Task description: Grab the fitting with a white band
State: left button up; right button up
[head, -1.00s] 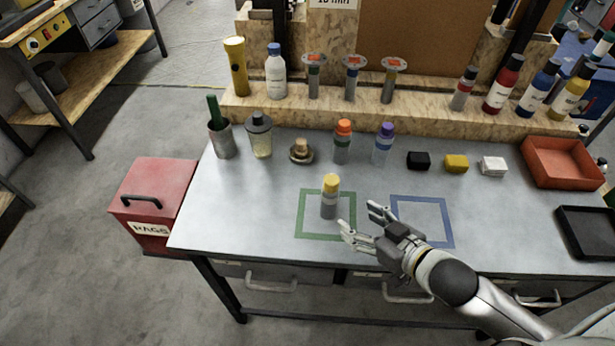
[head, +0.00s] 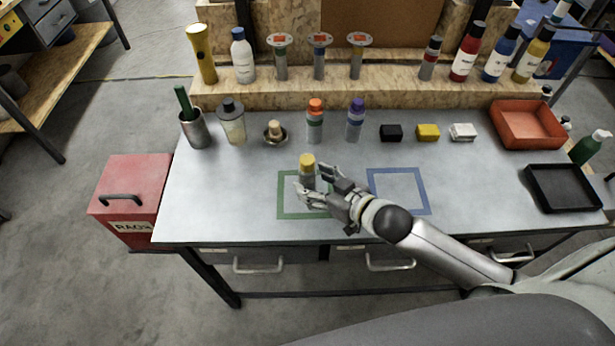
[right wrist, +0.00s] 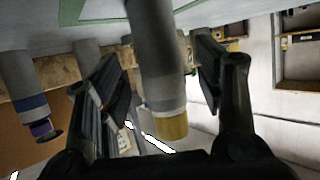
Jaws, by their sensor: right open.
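The fitting with a yellow cap (head: 307,162) stands upright in the green square outline on the bench. In the right wrist view this fitting (right wrist: 158,70) appears upside down, with a grey body and a pale band next to the yellow cap. My right gripper (head: 313,182) is open around it, with one finger on each side; the wrist view shows the open fingers (right wrist: 155,62) with gaps beside the fitting. An orange-capped fitting (head: 315,121) with a green band and a purple-capped fitting (head: 355,120) with a blue band stand farther back. My left gripper is not in view.
A blue square outline (head: 427,190) to the right is empty. Behind stand a cup (head: 196,132), a jar (head: 232,125) and several small blocks. A red tray (head: 497,112) and black tray (head: 530,182) are at the right. A wooden ledge (head: 280,97) runs along the back.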

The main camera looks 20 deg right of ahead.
aim_at(313, 182)
jog(key=x, duration=0.3)
jog(key=shift+w+a, duration=0.1)
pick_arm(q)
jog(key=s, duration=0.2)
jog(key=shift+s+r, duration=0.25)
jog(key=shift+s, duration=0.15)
pick_arm(e)
jog(key=shift+c, duration=0.3)
jog(key=c, duration=0.7)
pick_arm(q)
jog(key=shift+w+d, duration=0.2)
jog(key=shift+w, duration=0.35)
pick_arm(e)
jog(key=c, duration=0.5)
